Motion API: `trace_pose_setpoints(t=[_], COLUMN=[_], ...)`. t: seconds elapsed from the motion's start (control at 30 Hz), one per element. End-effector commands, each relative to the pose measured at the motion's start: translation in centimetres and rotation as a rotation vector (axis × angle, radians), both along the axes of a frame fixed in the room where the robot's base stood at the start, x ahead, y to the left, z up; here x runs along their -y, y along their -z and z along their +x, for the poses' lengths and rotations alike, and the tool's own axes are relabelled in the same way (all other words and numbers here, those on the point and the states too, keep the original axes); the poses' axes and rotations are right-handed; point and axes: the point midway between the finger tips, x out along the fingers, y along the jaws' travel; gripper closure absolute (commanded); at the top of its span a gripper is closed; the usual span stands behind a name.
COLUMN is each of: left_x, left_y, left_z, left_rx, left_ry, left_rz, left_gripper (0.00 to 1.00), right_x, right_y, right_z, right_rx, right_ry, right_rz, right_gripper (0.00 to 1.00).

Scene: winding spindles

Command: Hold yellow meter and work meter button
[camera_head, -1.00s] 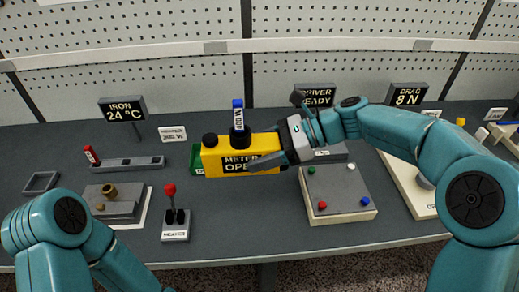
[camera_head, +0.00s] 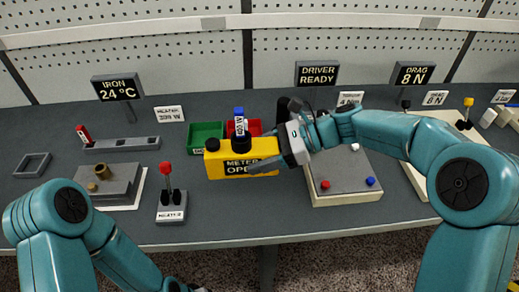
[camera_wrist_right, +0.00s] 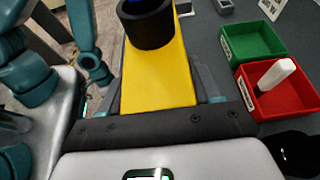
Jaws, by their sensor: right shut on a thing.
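The yellow meter (camera_head: 232,172) is a box with a dark display reading "METER OPEN", partly covered by a gripper finger. It has a black button (camera_head: 212,145) on its top left and a black collar (camera_head: 241,140) with a blue-topped piece standing in it. My right gripper (camera_head: 272,160) is shut on the meter's right end and holds it above the table. The meter also fills the middle of the right wrist view (camera_wrist_right: 158,80), between the fingers. My left arm shows at the lower left in the head view, but its gripper is not clearly visible.
Behind the meter are a green bin (camera_head: 204,133) and a red bin (camera_head: 256,126); a white piece (camera_wrist_right: 277,74) lies in the red one. A red-knobbed stand (camera_head: 171,208) is left of the meter. A grey-topped box (camera_head: 345,180) lies under my right forearm.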

Motion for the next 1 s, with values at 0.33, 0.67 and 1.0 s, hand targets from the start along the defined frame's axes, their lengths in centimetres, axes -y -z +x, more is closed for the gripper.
trace_pose_setpoints(t=[0.33,0.67,1.0], left_x=[0.0,0.0,0.0], left_y=[1.9,3.5,4.9], left_z=[0.0,0.0,0.0], left_rx=[0.000,0.000,0.000], left_ry=[0.000,0.000,0.000], left_rz=[0.000,0.000,0.000], left_gripper=[0.55,0.55,0.55], right_x=[0.0,0.0,0.0], right_y=[3.3,6.2,8.9], right_z=[0.0,0.0,0.0], right_rx=[-0.001,-0.001,-0.001], right_ry=[0.001,0.000,0.001], right_rz=[0.000,0.001,0.001], right_gripper=[0.82,0.82,0.82])
